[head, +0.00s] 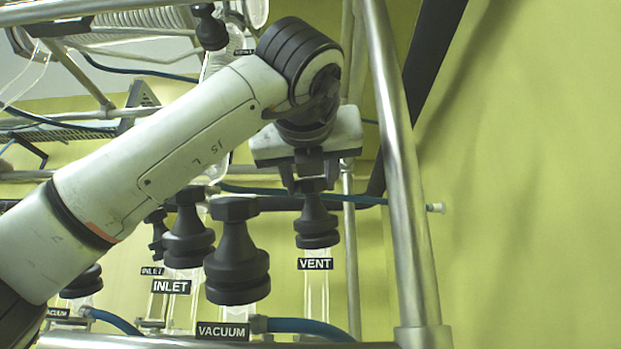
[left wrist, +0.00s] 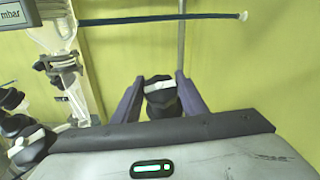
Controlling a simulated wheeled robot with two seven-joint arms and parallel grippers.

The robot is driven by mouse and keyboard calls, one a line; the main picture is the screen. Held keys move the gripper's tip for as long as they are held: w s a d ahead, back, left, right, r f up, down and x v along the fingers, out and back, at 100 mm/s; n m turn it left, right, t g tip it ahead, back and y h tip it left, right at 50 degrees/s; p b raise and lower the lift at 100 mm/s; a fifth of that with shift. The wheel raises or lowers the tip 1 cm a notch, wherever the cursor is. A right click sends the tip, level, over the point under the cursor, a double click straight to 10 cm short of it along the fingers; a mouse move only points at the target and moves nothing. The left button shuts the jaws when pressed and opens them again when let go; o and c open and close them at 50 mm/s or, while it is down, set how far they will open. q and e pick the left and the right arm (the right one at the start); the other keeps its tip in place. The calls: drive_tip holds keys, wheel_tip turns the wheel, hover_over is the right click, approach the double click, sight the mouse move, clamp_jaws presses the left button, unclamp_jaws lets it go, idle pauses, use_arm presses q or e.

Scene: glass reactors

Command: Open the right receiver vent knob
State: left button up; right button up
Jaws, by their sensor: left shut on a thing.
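The vent knob (head: 317,222) is black and stepped, above a glass tube with a label reading VENT (head: 315,264). My left gripper (head: 311,184) comes down on it from above, in the head view, and its fingers are shut on the knob's top. In the left wrist view the dark knob top (left wrist: 160,92) with a white stripe sits between the two fingers of the left gripper (left wrist: 158,95). The left arm hides part of the area behind. My right gripper is not in view.
Black knobs labelled INLET (head: 189,235) and VACUUM (head: 237,260) stand just left of the vent knob. A metal frame post (head: 402,170) rises close on the right. A blue hose (head: 270,190) runs behind. The green wall at right is bare.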

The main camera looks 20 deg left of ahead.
use_arm(q)
drive_tip(key=shift+r+n+g+y+p, duration=0.15)
drive_tip(key=shift+n+g+y+p, duration=0.6)
drive_tip(key=shift+n+y, duration=0.7)
drive_tip(key=shift+n, duration=0.25)
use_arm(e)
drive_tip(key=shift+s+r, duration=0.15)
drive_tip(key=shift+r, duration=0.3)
use_arm(q)
drive_tip(key=shift+n+g+y, duration=0.25)
drive_tip(key=shift+n+y, duration=0.05)
drive_tip(key=shift+y, duration=0.05)
drive_tip(key=o, duration=1.1)
drive_tip(key=shift+c, duration=0.2)
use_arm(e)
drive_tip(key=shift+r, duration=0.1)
use_arm(q)
wheel_tip(320, 180, up, 9)
drive_tip(key=p, duration=0.6)
drive_tip(key=shift+s+r, duration=0.1)
drive_tip(key=shift+r, duration=0.35)
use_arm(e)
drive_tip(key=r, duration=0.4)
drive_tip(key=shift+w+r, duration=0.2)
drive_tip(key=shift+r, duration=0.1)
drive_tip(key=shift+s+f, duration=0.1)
